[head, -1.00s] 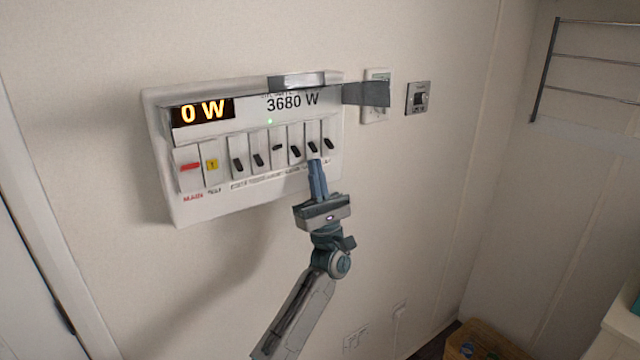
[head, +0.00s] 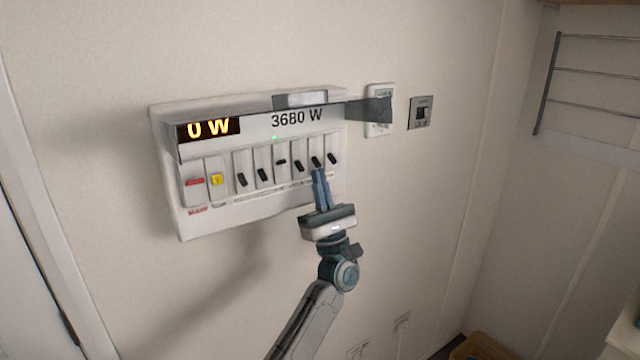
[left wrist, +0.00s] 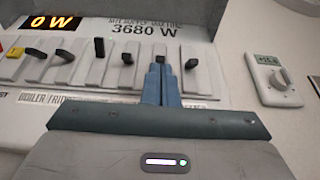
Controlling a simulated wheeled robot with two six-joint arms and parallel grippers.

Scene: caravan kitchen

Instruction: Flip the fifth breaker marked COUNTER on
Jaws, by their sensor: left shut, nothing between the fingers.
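The white breaker panel (head: 250,215) is on the wall. It has a red main switch (head: 195,182), a yellow button (head: 217,180) and a row of black levers. The fifth black lever (head: 316,161) is just above my left gripper (head: 319,174). It also shows in the left wrist view (left wrist: 161,59), straight ahead of the fingertips (left wrist: 161,70). My left gripper is shut and empty, pointing up at this lever from below; whether it touches cannot be told. The third lever (head: 281,161) sits differently from its neighbours. The COUNTER label is not readable. My right gripper is out of view.
The display reads 0 W (head: 208,129) beside a 3680 W marking (head: 297,118). A dark grey piece (head: 369,110) juts out at the panel's right. A white thermostat (head: 379,125) and a wall switch (head: 420,112) are further right.

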